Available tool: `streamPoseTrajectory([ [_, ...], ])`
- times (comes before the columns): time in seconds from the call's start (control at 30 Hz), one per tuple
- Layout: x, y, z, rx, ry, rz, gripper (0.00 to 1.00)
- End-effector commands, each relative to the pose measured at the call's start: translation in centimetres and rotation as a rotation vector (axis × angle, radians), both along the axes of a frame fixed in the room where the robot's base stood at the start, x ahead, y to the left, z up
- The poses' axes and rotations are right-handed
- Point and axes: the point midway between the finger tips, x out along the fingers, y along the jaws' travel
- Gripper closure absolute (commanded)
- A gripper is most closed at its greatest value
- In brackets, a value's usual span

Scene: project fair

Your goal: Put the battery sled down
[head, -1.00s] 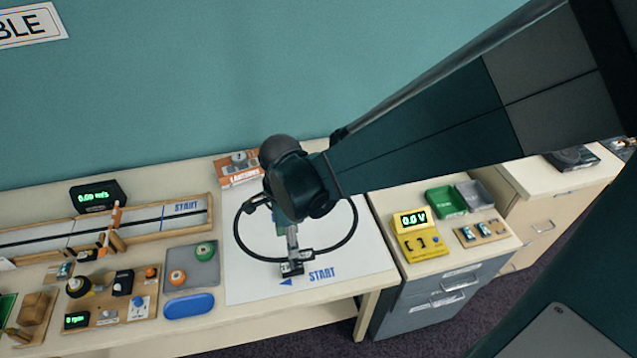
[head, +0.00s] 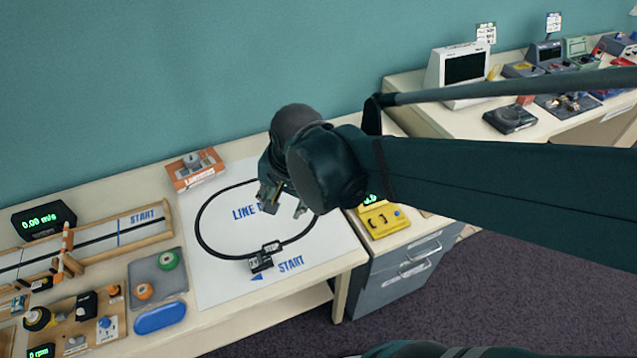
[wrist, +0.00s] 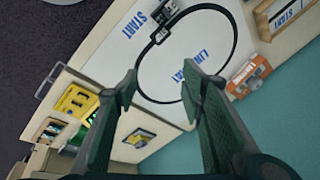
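A small dark robot car (head: 261,263) with pale markings stands near START on the white track sheet (head: 215,285). At its far end, a dark block with a pale marking (head: 270,247) sits over the track line; I cannot tell whether this is the battery sled or part of the car. Both also show at the top of the wrist view, as the car (wrist: 167,12) and the block (wrist: 161,35). My gripper (head: 284,208) is raised above the sheet, apart from the car. In the wrist view its fingers (wrist: 166,88) are spread with nothing between them.
An orange box (head: 195,168) stands at the sheet's back left. A grey tray (head: 158,263) and blue dish (head: 160,317) lie left of the sheet. A yellow meter (head: 381,219) is to the right. The sheet's middle is clear.

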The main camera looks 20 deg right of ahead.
Motion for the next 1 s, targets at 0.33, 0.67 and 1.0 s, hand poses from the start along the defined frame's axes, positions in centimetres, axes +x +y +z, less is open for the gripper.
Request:
streamPoseTrajectory([
  [0.33, -1.9, -3.3, 3.1, -0.111, -0.131, 0.264, 0.60],
  [0.67, -3.8, -6.0, 5.4, -0.260, -0.244, 0.506, 0.60],
  [1.0, -5.2, -7.7, 6.8, -0.385, -0.310, 0.667, 0.60],
])
